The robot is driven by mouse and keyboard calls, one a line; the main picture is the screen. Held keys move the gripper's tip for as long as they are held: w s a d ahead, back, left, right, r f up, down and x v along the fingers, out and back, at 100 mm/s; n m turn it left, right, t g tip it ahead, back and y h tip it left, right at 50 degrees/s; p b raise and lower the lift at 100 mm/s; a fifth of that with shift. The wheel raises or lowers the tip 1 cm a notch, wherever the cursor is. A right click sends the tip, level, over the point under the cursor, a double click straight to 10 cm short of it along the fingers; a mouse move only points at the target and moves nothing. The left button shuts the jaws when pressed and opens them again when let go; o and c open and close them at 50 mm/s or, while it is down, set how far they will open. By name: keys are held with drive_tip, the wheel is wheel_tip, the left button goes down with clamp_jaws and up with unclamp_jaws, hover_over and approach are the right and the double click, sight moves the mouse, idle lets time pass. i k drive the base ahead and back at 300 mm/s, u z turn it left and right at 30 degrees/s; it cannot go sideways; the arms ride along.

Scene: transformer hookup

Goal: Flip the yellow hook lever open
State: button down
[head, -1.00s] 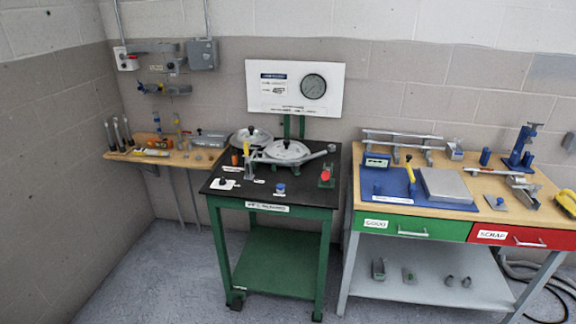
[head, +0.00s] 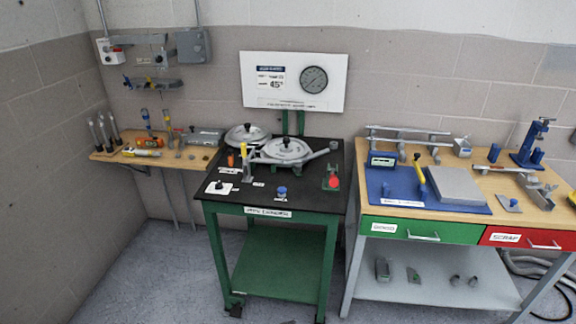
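A small yellow upright piece (head: 244,149) stands on the left of the grey device (head: 286,152) with a round head and a long arm reaching right, on the black-topped green table (head: 262,203). It looks like the yellow hook lever, but it is too small to tell whether it is open or closed. A yellow-handled tool (head: 421,176) also shows on the blue mat at the right bench. My gripper is not in view.
On the green table are an orange piece (head: 230,159), a blue-topped knob (head: 282,192) and a red-topped piece (head: 333,182). A wooden bench (head: 470,222) stands close on the right, a wall shelf (head: 180,160) on the left. Floor shows in front on the left.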

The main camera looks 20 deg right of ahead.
sight(243, 145)
drive_tip(key=z, duration=0.15)
drive_tip(key=i, duration=0.15)
drive_tip(key=k, duration=0.7)
drive_tip(key=u, duration=0.6)
drive_tip(key=i, duration=0.95)
drive_tip(key=u, duration=0.95)
drive_tip(key=i, duration=1.65)
